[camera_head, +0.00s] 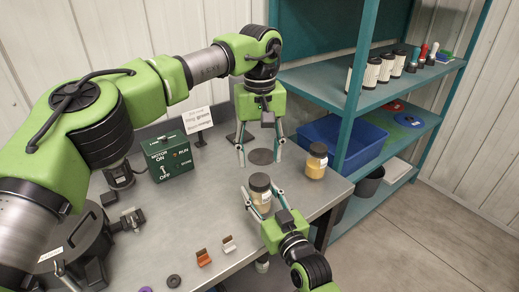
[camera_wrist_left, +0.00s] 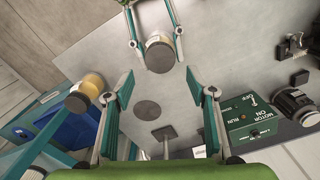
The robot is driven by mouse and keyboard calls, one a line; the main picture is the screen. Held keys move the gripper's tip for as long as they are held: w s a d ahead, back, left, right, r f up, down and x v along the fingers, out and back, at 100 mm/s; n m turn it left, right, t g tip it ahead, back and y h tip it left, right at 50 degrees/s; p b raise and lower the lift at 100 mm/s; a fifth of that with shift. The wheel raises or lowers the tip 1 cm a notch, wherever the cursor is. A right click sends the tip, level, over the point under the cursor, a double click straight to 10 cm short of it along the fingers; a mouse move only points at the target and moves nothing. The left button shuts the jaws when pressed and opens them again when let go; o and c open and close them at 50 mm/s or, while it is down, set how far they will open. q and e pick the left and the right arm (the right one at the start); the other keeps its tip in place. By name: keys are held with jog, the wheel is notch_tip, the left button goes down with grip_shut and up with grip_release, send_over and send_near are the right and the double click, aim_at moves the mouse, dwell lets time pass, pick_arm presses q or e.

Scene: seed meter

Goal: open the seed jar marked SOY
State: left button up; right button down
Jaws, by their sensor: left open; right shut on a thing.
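A jar with tan contents and a dark lid (camera_head: 260,188) stands upright between the fingers of my right gripper (camera_head: 262,203), which is shut on it; this jar also shows in the left wrist view (camera_wrist_left: 160,54). A second jar, with yellow contents and a dark lid (camera_head: 316,161), stands apart to the right near the table edge; it shows at the left in the wrist view (camera_wrist_left: 86,93). I cannot read SOY on either jar. My left gripper (camera_head: 259,160) is open and empty, pointing down behind the held jar, above a dark round disc (camera_head: 261,157).
A green motor switch box (camera_head: 168,157) and a small sign (camera_head: 197,120) stand at the back of the grey table (camera_head: 215,215). Orange (camera_head: 203,257) and white (camera_head: 229,244) small parts lie in front. A teal shelf (camera_head: 380,95) with a blue bin (camera_head: 360,145) stands right.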

aim_at(260, 179)
pick_arm(q)
notch_tip(260, 179, down, 7)
dwell(0.4)
jog(key=shift+c, duration=0.2)
